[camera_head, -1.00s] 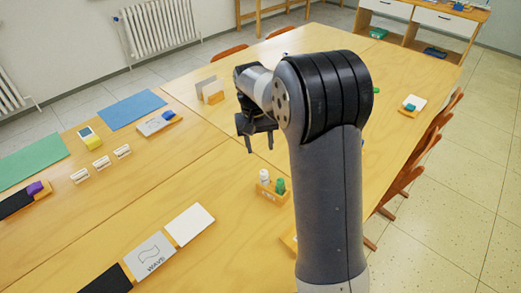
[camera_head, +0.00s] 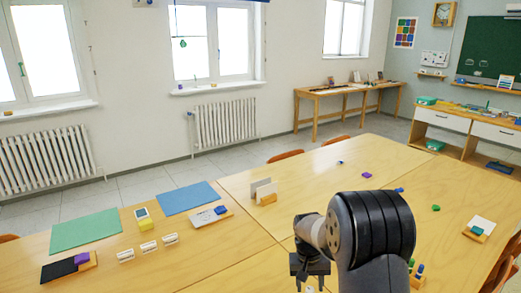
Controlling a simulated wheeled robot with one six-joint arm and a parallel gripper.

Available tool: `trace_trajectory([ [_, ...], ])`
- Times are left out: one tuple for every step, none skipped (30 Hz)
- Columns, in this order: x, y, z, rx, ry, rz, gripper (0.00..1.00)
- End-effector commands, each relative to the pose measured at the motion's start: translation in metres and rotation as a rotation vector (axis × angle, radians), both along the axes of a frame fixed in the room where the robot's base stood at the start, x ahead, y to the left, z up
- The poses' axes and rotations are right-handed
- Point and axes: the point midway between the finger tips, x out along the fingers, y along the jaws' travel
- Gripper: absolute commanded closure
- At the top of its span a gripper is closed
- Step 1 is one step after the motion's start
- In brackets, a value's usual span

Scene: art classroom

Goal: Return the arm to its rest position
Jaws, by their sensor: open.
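My arm rises from the bottom edge of the head view, right of the middle, with its dark ribbed joint over the table. My gripper (camera_head: 310,281) hangs at the left end of the arm and points down. Its two fingers are apart, with nothing seen between them. The fingertips are close to the bottom edge of the picture. The wooden table (camera_head: 225,258) lies below and behind the gripper.
On the table are a green mat (camera_head: 86,230), a blue mat (camera_head: 187,198), a card holder (camera_head: 264,192), a purple block (camera_head: 367,174) and a tray with a white card (camera_head: 479,229). Radiators (camera_head: 225,123) stand along the wall.

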Motion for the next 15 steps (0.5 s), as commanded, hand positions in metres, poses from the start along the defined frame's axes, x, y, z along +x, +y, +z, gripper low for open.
trace_trajectory([
  [-0.0006,-0.0006,-0.0042,0.000,0.002,0.000,0.54],
  [-0.0006,-0.0008,-0.0061,0.000,0.001,0.000,0.54],
  [-0.0006,-0.0009,-0.0082,0.000,0.000,0.000,0.54],
  [-0.0007,-0.0010,-0.0095,0.000,0.000,0.000,0.54],
  [-0.0006,-0.0011,-0.0095,0.000,0.000,-0.003,0.54],
  [-0.0006,-0.0010,-0.0091,0.001,-0.002,-0.008,0.54],
  [-0.0005,-0.0009,-0.0090,0.000,-0.002,-0.010,0.54],
  [-0.0005,-0.0009,-0.0090,0.000,-0.002,-0.011,0.54],
  [-0.0005,-0.0009,-0.0090,0.001,-0.002,-0.011,0.54],
  [-0.0005,-0.0009,-0.0090,0.001,-0.002,-0.011,0.54],
  [-0.0005,-0.0009,-0.0089,0.001,-0.002,-0.011,0.54],
  [-0.0005,-0.0009,-0.0089,0.000,-0.002,-0.011,0.54],
  [-0.0005,-0.0009,-0.0088,0.000,-0.002,-0.011,0.54],
  [-0.0005,-0.0009,-0.0088,0.000,-0.002,-0.011,0.54],
  [-0.0004,-0.0009,-0.0084,0.000,-0.002,-0.011,0.54],
])
